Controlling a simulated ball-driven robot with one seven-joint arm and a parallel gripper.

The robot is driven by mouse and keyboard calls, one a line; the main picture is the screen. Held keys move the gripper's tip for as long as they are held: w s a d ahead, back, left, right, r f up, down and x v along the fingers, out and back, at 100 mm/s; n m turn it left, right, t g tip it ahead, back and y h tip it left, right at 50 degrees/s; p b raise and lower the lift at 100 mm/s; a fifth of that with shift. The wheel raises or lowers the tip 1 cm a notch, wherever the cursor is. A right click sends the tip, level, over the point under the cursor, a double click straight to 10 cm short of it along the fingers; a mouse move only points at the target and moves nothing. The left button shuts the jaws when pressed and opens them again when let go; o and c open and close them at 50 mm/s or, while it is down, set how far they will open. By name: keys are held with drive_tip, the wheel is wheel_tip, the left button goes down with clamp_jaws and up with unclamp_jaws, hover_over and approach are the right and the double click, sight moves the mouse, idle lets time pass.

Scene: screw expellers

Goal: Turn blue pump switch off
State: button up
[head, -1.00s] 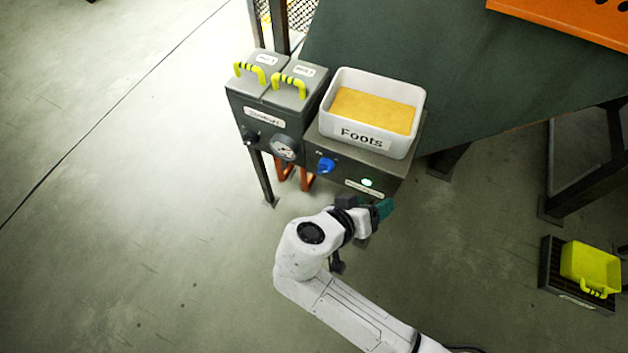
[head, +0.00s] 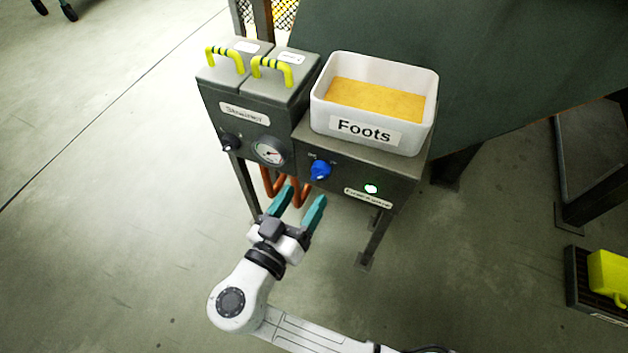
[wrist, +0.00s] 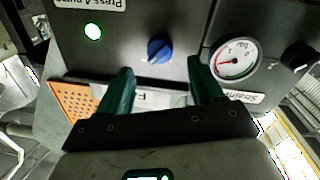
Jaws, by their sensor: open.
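The blue pump switch (head: 320,170) is a rotary knob on the front of the dark grey control box, left of a lit green lamp (head: 371,188). In the wrist view the blue knob (wrist: 160,49) shows upside down, ahead of and between the fingers. My gripper (head: 298,205) is open and empty, with teal fingers pointing up toward the box, below and slightly left of the knob. It also shows in the wrist view (wrist: 159,80). The fingers look apart from the knob. The knob's exact setting is too small to read.
A white Foots bin (head: 368,134) with yellow-orange contents stands on the box. Left are a pressure gauge (head: 269,152), a black knob (head: 230,142) and yellow-handled strainer lids (head: 272,70). Copper pipes (head: 272,184) hang below. A yellow scoop (head: 608,277) sits far right.

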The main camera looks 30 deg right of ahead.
sight(316, 178)
drive_tip(key=b+x, duration=0.1)
drive_tip(key=x, duration=0.4)
drive_tip(key=shift+w+d, duration=0.15)
drive_tip(key=shift+d, duration=0.2)
drive_tip(key=c, duration=1)
drive_tip(key=shift+c, duration=0.2)
